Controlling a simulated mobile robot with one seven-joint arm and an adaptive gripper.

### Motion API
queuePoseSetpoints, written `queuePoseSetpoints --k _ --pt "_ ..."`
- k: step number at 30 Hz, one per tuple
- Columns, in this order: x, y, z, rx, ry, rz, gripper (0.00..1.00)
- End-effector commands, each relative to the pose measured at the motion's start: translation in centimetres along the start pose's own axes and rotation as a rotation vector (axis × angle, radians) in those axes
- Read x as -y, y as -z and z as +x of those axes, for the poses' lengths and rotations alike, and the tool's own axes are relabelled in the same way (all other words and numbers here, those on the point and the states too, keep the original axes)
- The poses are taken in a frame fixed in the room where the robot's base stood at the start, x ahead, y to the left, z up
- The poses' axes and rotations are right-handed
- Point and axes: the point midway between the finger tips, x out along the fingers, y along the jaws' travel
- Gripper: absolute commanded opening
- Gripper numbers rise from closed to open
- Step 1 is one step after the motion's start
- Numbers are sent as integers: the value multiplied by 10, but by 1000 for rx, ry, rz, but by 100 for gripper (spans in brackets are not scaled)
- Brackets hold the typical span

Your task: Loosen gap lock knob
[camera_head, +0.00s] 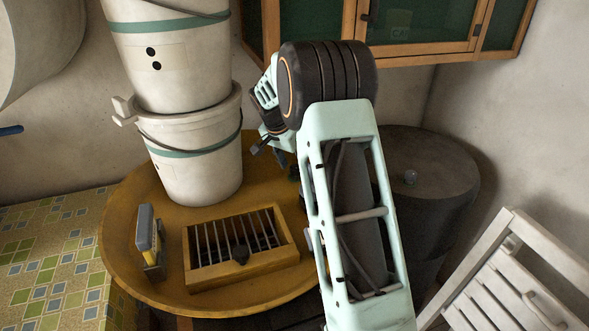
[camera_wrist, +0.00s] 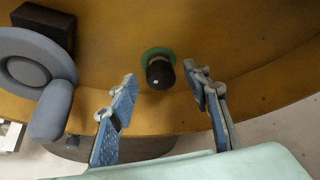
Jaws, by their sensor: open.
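In the wrist view my gripper (camera_wrist: 159,80) is open and empty, its two blue-padded fingers apart. A black upright knob or cap on a green round base (camera_wrist: 160,72) stands on the table just beyond and between the fingertips. I cannot tell that it is touched. In the head view my gripper (camera_head: 270,152) hangs over the table right of the white buckets, partly hidden by my arm. I cannot tell which of these is the gap lock knob.
Two white buckets (camera_head: 190,165) stand stacked on the round yellow table (camera_head: 120,235). A small grey and yellow item (camera_head: 148,235) stands front left. A dark barrel (camera_head: 430,175) and a white slatted chair (camera_head: 510,275) are at right. A blue-grey round object (camera_wrist: 30,70) is left in the wrist view.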

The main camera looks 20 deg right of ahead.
Motion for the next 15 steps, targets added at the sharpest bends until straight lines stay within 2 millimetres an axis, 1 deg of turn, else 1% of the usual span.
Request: queuePoseSetpoints --k 1,6,15 --pt "0 0 8 2 -2 -1 44" --pt "0 0 21 0 0 -2 44" --pt "0 0 24 -1 0 -1 44"
